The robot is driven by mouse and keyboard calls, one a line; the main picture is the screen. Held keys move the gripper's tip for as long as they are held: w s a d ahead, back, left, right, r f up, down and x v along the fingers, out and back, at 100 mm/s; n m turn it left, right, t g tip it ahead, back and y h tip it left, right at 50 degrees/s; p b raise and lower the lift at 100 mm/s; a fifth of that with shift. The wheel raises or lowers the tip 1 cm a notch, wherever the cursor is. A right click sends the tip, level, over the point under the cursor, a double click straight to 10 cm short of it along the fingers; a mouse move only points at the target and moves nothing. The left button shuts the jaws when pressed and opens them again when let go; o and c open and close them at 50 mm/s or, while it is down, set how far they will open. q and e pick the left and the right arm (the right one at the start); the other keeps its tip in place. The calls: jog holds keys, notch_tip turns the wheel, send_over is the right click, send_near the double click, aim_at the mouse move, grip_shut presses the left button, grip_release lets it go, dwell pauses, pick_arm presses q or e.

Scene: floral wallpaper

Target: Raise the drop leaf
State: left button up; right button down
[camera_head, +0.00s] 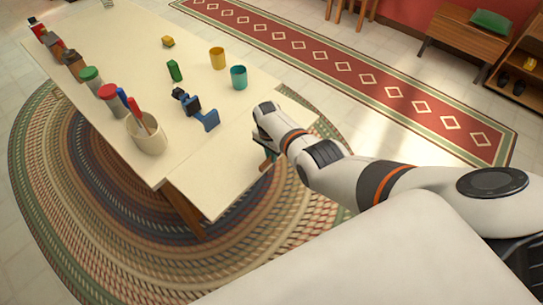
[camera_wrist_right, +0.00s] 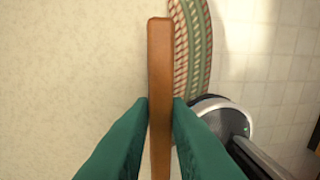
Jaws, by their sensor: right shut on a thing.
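The drop leaf (camera_head: 228,160) is the cream panel at the right end of the long cream table (camera_head: 120,45). In the head view it looks close to level with the tabletop, with a seam between them; I cannot tell whether it is fully flush. My right gripper (camera_head: 264,152) is at the leaf's outer edge, partly hidden by its own wrist. In the right wrist view its green fingers (camera_wrist_right: 160,112) are shut on a brown wooden strip (camera_wrist_right: 160,60) along the cream surface. My left gripper is not in view.
Several jars line the table's left edge. A round braided rug (camera_head: 60,170) lies underneath; a low bench (camera_head: 465,35) stands back right.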

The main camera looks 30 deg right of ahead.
jog(key=shift+w+r, duration=0.5)
jog(key=shift+r, duration=0.3)
jog(key=c, duration=1.5)
grip_release()
jog(key=shift+c, duration=0.2)
jog(key=shift+o, duration=0.7)
jog(key=shift+s+a, duration=0.15)
jog(key=shift+s, duration=0.15)
jog(key=shift+w+r, duration=0.1)
jog(key=shift+r, duration=0.1)
notch_tip(320, 180, up, 4)
jog(key=shift+w+r+p, duration=0.1)
jog(key=shift+p, duration=0.85)
notch_tip(320, 180, up, 7)
jog(key=shift+w+a+r, duration=0.2)
jog(key=shift+w, duration=0.05)
